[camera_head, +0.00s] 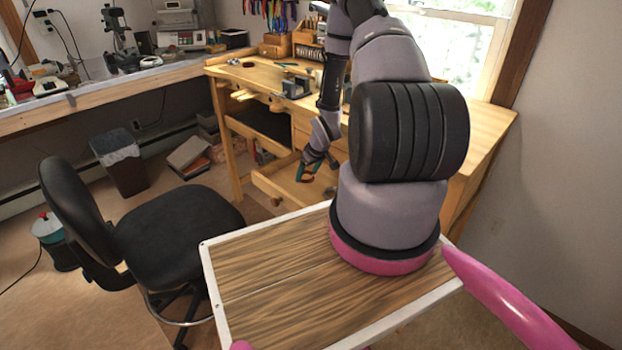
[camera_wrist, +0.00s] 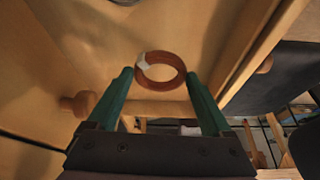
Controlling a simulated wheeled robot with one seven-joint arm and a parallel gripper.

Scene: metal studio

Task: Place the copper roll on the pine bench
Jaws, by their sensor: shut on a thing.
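The copper roll (camera_wrist: 178,83) is a small copper-brown ring with a white patch on its upper left. In the wrist view it sits between the green fingertips of my gripper (camera_wrist: 159,74), which is shut on it. In the head view my gripper (camera_head: 311,170) is low at the front of the pine bench (camera_head: 488,128), below its top and by a pulled-out drawer (camera_head: 275,185). I cannot clearly make out the roll in the head view. The bench is pale wood; my arm hides part of its top.
A small vise (camera_head: 295,87) and small tools stand on the bench, with wooden tool holders (camera_head: 275,45) at its back. A black chair (camera_head: 180,222) stands front left. A bin (camera_head: 120,162) and a long side counter (camera_head: 110,88) are further left. The bench's right end looks bare.

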